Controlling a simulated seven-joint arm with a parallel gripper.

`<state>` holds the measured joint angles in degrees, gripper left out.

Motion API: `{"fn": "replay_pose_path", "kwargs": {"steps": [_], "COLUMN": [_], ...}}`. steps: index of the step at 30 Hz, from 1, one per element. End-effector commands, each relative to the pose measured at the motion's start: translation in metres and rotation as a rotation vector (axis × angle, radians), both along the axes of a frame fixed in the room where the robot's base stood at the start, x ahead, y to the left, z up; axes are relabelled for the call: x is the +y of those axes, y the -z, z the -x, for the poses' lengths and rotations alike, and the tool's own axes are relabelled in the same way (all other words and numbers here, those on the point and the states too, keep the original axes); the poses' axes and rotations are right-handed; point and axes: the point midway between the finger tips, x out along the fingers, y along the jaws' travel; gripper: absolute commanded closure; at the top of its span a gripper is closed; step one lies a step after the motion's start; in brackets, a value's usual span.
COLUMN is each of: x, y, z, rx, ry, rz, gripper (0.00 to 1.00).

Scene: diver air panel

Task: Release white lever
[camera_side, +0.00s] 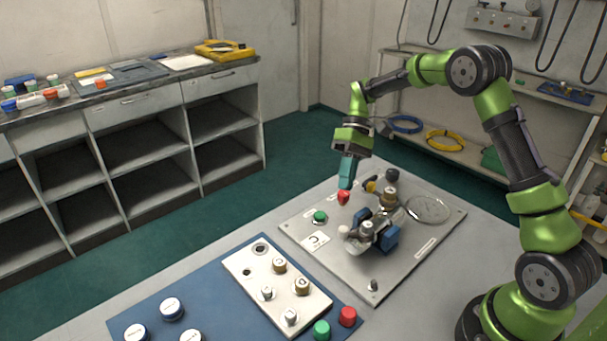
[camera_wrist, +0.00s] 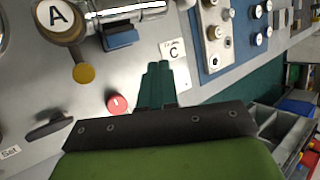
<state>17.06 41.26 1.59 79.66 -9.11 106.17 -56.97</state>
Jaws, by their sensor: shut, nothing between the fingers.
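A pale white rounded knob (camera_side: 344,231), which may be the end of the white lever, shows in the side view at the left of a fitting with blue blocks (camera_side: 386,239) on the grey panel (camera_side: 300,231). I cannot make out its shaft. I cannot pick it out for sure in the wrist view. My gripper (camera_side: 345,187) points down with its teal fingers together and empty, above and behind the white knob. The fingertips are close to a red knob (camera_side: 343,198), which stands beside the fingers in the wrist view (camera_wrist: 117,104). I cannot tell whether they touch.
A green button (camera_side: 320,216) and a "C" label (camera_side: 316,240) are near the panel's left edge. A brass "A" dial (camera_wrist: 57,20), a yellow-tipped lever (camera_wrist: 84,73) and a black handle (camera_wrist: 48,127) stand nearby. A blue mat (camera_side: 215,290) with a knobbed plate lies in front.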

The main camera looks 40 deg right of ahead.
Motion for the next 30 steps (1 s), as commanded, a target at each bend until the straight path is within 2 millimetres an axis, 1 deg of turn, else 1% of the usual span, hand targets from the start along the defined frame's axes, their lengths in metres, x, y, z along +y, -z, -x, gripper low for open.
{"fn": "replay_pose_path", "kwargs": {"steps": [1, 3, 6, 9, 23, 26, 30], "x": [-0.004, -0.007, -0.010, -0.011, -0.010, -0.004, 0.009], "y": [0.013, 0.024, 0.036, 0.042, 0.043, 0.042, 0.042], "z": [-0.004, -0.007, -0.009, -0.011, -0.009, -0.005, 0.007], "rx": [0.022, 0.038, 0.056, 0.063, 0.065, 0.066, 0.065], "ry": [-0.005, -0.012, -0.018, -0.023, -0.025, -0.025, -0.026], "rz": [-0.030, -0.063, -0.098, -0.116, -0.121, -0.121, -0.121], "gripper": [1.00, 1.00, 1.00, 1.00, 1.00, 1.00, 1.00]}}
